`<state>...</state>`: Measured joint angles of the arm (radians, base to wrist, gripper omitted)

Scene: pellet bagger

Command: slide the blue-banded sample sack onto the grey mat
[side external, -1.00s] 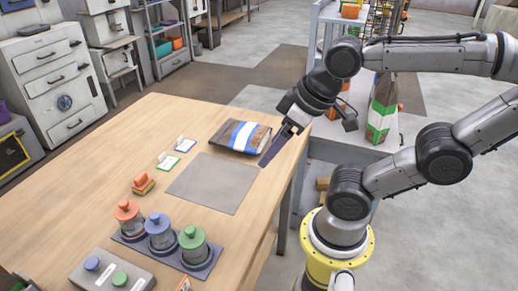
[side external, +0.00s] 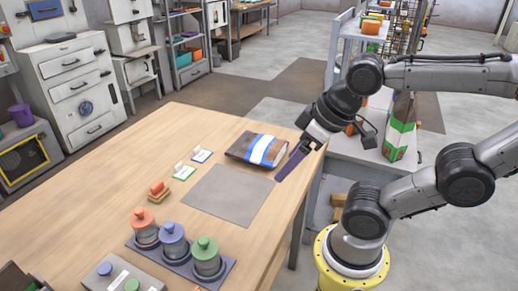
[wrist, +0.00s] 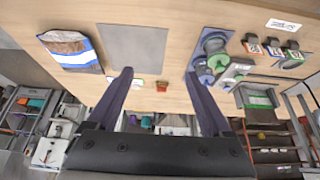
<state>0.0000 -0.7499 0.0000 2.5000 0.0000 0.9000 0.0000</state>
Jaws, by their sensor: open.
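The sample sack (side external: 239,146), brown with a white band edged in blue, lies flat on the wooden table. It also shows at the upper left of the wrist view (wrist: 68,46). The grey mat (side external: 228,197) lies flat and bare just in front of it in the side view; in the wrist view the mat (wrist: 132,46) is right of the sack. The sack lies beside the mat, close to its edge. My gripper (side external: 282,175) is at the table's right edge, near the sack's right end. In the wrist view its fingers (wrist: 158,73) are wide apart and empty.
Two small cards (side external: 185,170) and an orange-topped block (side external: 158,191) sit left of the mat. Lidded jars on a dark tray (side external: 172,243) and a grey button box (side external: 120,275) stand at the front. A green-banded bag (side external: 401,128) stands on the shelf cart behind my arm.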

